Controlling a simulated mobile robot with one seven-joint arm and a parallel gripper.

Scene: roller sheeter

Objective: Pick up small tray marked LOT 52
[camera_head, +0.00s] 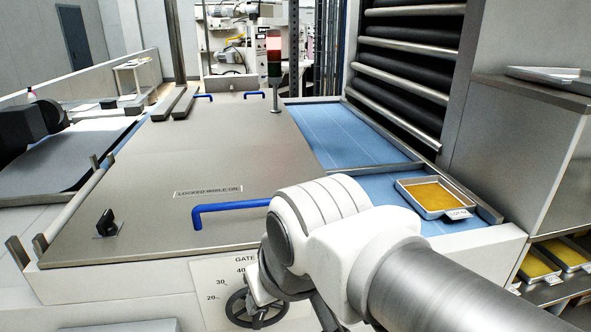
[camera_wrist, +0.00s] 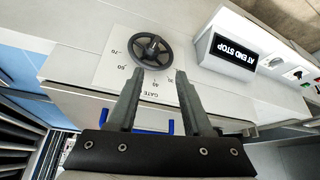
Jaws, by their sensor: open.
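A small metal tray (camera_head: 433,214) with orange-yellow contents sits on the blue belt (camera_head: 386,190) at the right in the head view. A small white tag (camera_head: 458,214) is on its front side; the print is too small to read surely. The tray is not in the wrist view. My gripper (camera_wrist: 157,84) is open and empty in the wrist view, its fingers pointing towards the dark handwheel (camera_wrist: 152,50) on the machine's front. In the head view my arm hides most of the gripper, which is left of and lower than the tray.
More trays with yellow contents (camera_head: 536,267) stand on a low shelf at the right. A metal cover with a blue handle (camera_head: 230,211) lies left of the belt. Dark rollers (camera_head: 405,78) rise behind the tray. An AT END STOP box (camera_wrist: 240,52) stands beside the wheel.

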